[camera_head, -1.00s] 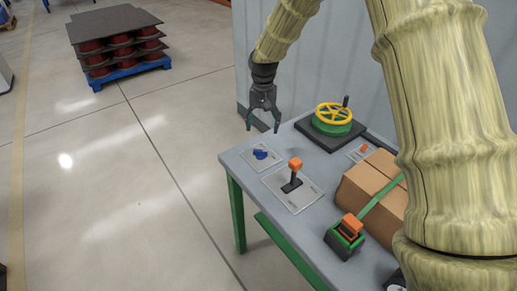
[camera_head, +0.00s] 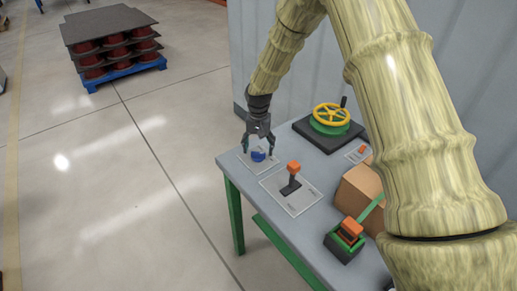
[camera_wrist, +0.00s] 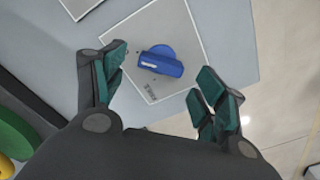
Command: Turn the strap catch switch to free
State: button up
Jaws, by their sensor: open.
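In the wrist view the switch (camera_wrist: 162,66) is a blue bar handle on a round base with a small white mark on the bar. Dark lettering on its plate (camera_wrist: 187,30) is too blurred to read. My gripper (camera_head: 258,150) is open above the switch, pointing down. In the wrist view its teal-padded fingers (camera_wrist: 162,72) stand on either side of the switch with clear gaps, not visibly touching it.
An orange-topped lever (camera_head: 292,172) stands close right of the switch. Behind is a yellow handwheel (camera_head: 331,115) on a black base. A carton (camera_head: 357,192) with a green strap, an orange-and-green buckle (camera_head: 347,236) and a small orange switch (camera_head: 363,150) are further right. Floor left of the table is free.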

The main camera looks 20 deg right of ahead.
aim_at(258, 156)
jog(key=shift+f, duration=1.2)
jog(key=shift+w, duration=0.1)
jog(key=c, duration=1)
